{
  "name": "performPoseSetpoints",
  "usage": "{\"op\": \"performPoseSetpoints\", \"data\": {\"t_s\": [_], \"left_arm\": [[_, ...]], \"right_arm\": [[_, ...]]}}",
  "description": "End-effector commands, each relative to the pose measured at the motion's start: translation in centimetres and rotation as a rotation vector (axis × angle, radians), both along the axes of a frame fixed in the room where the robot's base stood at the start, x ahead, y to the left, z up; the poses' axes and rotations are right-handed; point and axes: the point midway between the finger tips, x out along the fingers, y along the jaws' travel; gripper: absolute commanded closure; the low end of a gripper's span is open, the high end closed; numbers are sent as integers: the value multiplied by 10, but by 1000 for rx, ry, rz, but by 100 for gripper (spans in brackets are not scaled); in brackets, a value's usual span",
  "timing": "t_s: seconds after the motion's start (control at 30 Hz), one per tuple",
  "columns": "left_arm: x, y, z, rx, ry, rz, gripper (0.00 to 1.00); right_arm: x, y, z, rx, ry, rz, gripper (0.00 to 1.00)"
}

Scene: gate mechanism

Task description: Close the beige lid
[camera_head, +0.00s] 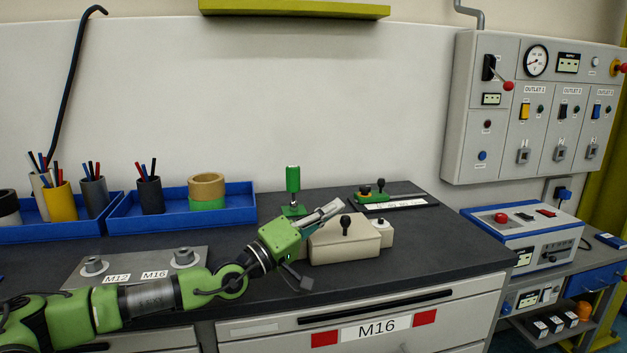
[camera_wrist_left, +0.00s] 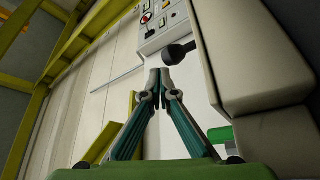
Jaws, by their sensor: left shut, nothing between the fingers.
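A beige box-shaped piece (camera_head: 338,246) with a black knob (camera_head: 345,223) stands near the front of the dark bench. I take it for the beige lid and its body; from the head view I cannot tell how far the lid is open. In the left wrist view the large beige part (camera_wrist_left: 245,60) fills the right side, with another beige part (camera_wrist_left: 280,140) below it and the black knob (camera_wrist_left: 180,52) beside it. My left gripper (camera_head: 334,207) is shut and empty, just above and behind the box's left side. Its fingertips (camera_wrist_left: 160,74) meet in the left wrist view. Contact is unclear.
A green-handled device (camera_head: 293,185) stands behind my gripper. A small white piece (camera_head: 382,231) sits right of the box. Blue trays (camera_head: 238,202) with pen cups are at the left, a metal plate (camera_head: 140,266) at the front left. The bench between box and front edge is clear.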

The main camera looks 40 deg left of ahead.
Motion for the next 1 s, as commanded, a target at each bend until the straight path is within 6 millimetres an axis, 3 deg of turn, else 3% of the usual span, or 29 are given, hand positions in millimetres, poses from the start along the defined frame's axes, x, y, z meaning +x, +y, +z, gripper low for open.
{"op": "performPoseSetpoints", "data": {"t_s": [0.37,0.63,1.0], "left_arm": [[0,0,-1,0,0,0,100],[-2,1,-2,2,1,2,100],[-23,5,-10,7,6,0,100]], "right_arm": [[0,4,0,4,0,-2,52],[1,-5,0,-6,-1,2,52],[0,-2,0,-3,-1,1,52]]}}
